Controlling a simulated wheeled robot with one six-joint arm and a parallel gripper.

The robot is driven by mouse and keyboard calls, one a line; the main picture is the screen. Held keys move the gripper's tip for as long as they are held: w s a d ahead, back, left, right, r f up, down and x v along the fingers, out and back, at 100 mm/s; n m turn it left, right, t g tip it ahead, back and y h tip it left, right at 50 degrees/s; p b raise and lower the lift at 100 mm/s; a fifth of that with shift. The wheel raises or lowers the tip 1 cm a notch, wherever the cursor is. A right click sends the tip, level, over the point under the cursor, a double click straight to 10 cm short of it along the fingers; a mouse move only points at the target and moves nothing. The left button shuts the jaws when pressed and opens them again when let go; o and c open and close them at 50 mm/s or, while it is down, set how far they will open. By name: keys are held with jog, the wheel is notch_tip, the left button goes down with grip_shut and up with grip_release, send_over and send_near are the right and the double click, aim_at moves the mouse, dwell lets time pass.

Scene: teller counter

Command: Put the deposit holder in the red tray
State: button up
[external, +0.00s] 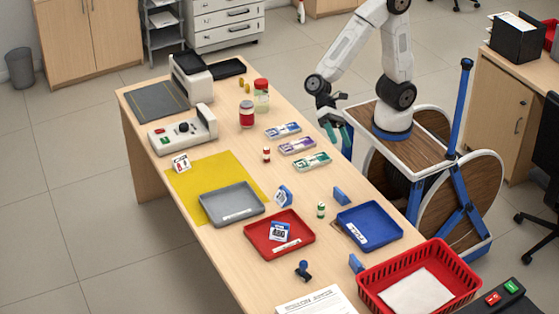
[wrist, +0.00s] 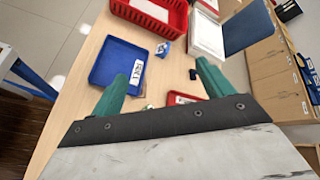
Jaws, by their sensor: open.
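The red tray (external: 262,248) lies flat near the front middle of the counter. A small blue holder (external: 280,231) with a white label stands inside it. Another blue holder (external: 284,195) with a white face stands just behind the tray, beside the grey tray. The labels are too small to read, so I cannot tell which is the deposit holder. My gripper (external: 336,124) is open and empty above the counter's right edge, well away from both. Its teal fingers (wrist: 163,90) show apart in the wrist view; a corner of the red tray (wrist: 171,98) shows between them.
A blue tray (external: 384,232) and red basket (external: 371,295) stand right of the red tray. Small blue stands (external: 341,195) and a small green-capped bottle (external: 321,210) are near. A grey tray (external: 215,209), jars (external: 246,115) and banknote bundles (external: 297,146) lie farther back.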

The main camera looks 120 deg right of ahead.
jog(key=s+d+r+n+h, duration=0.2)
jog(key=s+d+n+h, duration=0.3)
jog(key=s+d, duration=0.5)
jog(key=s+d+r+n+h, duration=0.2)
jog(key=s+d+n+h, duration=0.4)
jog(key=s+d, duration=0.4)
jog(key=shift+s+r+h, duration=0.15)
jog(key=shift+s+h, duration=0.45)
jog(key=shift+s, duration=0.5)
